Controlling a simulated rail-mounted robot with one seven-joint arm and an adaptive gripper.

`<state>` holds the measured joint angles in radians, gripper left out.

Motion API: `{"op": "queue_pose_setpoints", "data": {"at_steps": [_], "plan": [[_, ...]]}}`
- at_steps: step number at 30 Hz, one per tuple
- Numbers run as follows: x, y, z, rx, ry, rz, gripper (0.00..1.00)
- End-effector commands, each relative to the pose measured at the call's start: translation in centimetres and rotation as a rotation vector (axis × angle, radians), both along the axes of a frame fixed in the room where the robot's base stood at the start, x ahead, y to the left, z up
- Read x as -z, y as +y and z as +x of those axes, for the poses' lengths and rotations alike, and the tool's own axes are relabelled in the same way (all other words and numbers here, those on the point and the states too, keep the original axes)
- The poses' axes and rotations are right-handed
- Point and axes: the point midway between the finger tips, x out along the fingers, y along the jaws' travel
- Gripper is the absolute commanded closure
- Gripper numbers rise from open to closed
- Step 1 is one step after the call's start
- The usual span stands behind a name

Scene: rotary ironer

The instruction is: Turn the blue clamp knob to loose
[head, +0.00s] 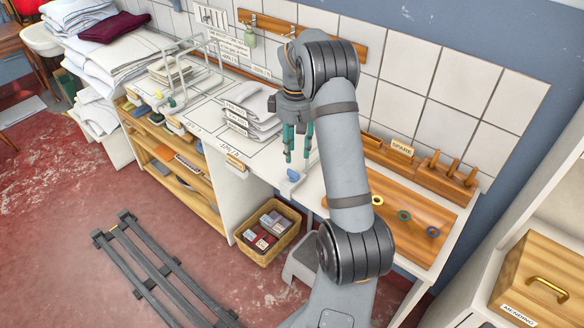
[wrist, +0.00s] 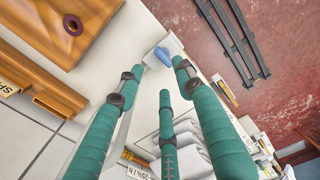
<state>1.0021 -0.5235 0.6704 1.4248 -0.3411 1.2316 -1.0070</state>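The blue clamp knob (head: 293,175) sits at the front edge of the white worktop, below my gripper in the head view. In the wrist view the knob (wrist: 164,55) shows as a blue lever on a pale block, just beyond the fingertips. My gripper (head: 297,158) has teal fingers pointing down, spread apart with nothing between them. In the wrist view the gripper (wrist: 158,78) is open, and a gap shows between its fingertips and the knob. I cannot tell the knob's setting from its angle.
Folded grey linen (head: 252,112) is stacked left of my gripper. A wooden board with coloured rings (head: 410,222) lies to the right. A wicker basket (head: 268,233) stands on the floor below the worktop. Dark floor rails (head: 160,262) run at the front left.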

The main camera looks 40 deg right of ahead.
Motion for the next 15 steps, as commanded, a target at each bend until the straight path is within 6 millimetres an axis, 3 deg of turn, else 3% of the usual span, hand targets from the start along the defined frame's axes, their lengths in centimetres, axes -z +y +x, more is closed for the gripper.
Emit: {"op": "queue_pose_setpoints", "data": {"at_steps": [9,15], "plan": [[5.8,0.1,-0.2,0.001,0.003,0.003,0.64],[7.9,0.1,-0.1,0.002,0.0,0.001,0.64]]}}
